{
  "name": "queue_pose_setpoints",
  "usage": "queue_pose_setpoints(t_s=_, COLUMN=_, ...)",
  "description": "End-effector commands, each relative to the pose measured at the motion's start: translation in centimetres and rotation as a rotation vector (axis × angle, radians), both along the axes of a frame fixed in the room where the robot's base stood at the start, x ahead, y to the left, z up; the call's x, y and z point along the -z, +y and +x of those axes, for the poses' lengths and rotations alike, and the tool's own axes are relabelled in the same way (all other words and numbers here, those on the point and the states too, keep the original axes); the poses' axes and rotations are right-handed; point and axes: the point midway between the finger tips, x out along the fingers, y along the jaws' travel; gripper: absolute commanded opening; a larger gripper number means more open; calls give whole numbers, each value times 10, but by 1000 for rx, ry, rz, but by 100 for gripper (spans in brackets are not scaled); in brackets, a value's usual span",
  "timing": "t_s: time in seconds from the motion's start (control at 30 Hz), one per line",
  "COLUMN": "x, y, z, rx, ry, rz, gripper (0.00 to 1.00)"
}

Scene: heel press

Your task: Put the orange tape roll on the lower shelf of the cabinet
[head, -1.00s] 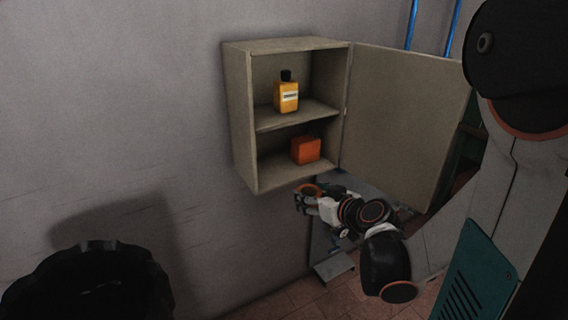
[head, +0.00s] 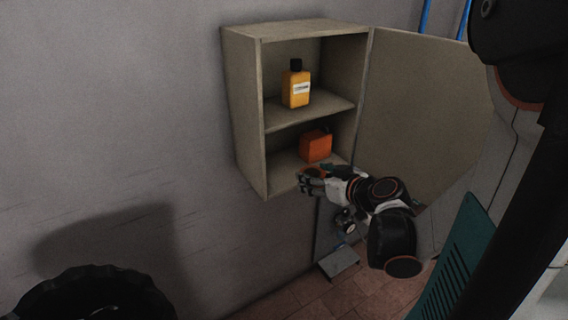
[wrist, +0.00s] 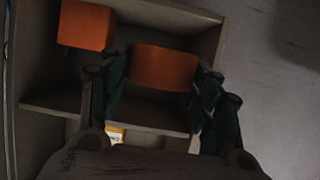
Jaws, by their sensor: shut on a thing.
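The orange tape roll (wrist: 164,67) is between the two fingers of my gripper (wrist: 160,85) in the wrist view, and the fingers are shut on it. In the head view only a bit of the tape roll (head: 313,169) shows above my gripper (head: 310,184). My gripper is at the front of the open cabinet (head: 251,120), by the front edge of its lower shelf (head: 284,178). I cannot tell whether the roll touches the shelf.
An orange box (head: 316,146) stands on the lower shelf, behind the roll in the head view. A yellow bottle (head: 296,88) stands on the upper shelf. The cabinet door (head: 420,110) is open to the right. The lower shelf's left part looks clear.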

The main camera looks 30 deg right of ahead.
Motion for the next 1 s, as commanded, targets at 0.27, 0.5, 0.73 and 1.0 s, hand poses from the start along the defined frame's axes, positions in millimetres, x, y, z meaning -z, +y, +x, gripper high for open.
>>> queue_pose_setpoints(t_s=0.27, x=2, y=4, z=70, rx=-5, ry=0, rz=-1, gripper=34)
queue_pose_setpoints(t_s=0.5, x=2, y=5, z=127, rx=-2, ry=0, rz=0, gripper=34)
queue_pose_setpoints(t_s=0.73, x=2, y=7, z=173, rx=-2, ry=0, rz=0, gripper=34)
queue_pose_setpoints(t_s=1.0, x=32, y=6, z=169, rx=0, ry=0, rz=0, gripper=34)
